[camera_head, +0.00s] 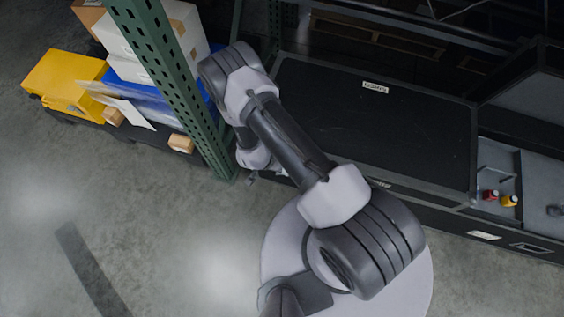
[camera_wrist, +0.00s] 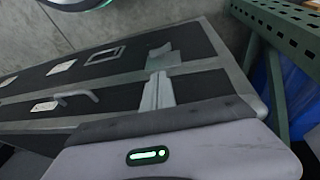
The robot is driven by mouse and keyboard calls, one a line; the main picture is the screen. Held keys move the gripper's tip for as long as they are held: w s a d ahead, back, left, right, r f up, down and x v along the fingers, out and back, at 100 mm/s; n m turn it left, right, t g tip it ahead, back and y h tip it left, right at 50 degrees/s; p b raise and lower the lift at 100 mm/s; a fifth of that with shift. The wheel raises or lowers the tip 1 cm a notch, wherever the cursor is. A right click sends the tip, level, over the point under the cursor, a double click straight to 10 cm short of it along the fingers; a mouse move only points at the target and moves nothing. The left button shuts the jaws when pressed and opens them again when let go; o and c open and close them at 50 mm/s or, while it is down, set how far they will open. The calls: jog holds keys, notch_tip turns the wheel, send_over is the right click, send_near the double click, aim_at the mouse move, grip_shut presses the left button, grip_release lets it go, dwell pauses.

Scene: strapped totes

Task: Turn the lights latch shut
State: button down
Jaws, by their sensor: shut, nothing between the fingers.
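The lights tote has a closed black lid (camera_head: 350,125) with a white label reading LIGHTS in the head view. In the wrist view its dark front side shows at an angle, with a grey metal latch (camera_wrist: 163,56) across the seam between two dark panels. My gripper (camera_wrist: 160,76) has its pale fingers together, with the tips just below the latch in the picture. I cannot tell whether they touch it. In the head view the gripper (camera_head: 251,179) is small beside the tote's left front corner, and my arm hides the latch there.
A green perforated rack post (camera_head: 165,75) stands close left of the tote. An open compartment at right holds a red (camera_head: 490,194) and a yellow item (camera_head: 509,200). A handle (camera_wrist: 78,97) projects from the front. Floor at left is clear.

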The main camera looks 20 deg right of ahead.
jog(key=b+x, duration=0.1)
jog(key=x, duration=0.3)
jog(key=s+b+x, duration=0.1)
jog(key=b+x, duration=0.1)
jog(key=x, duration=0.3)
jog(key=b+x, duration=0.2)
jog(key=x, duration=0.2)
jog(key=shift+s+f, duration=0.2)
jog(key=shift+f, duration=0.1)
jog(key=shift+d+f, duration=0.1)
jog(key=shift+f, duration=0.1)
jog(key=shift+b, duration=0.3)
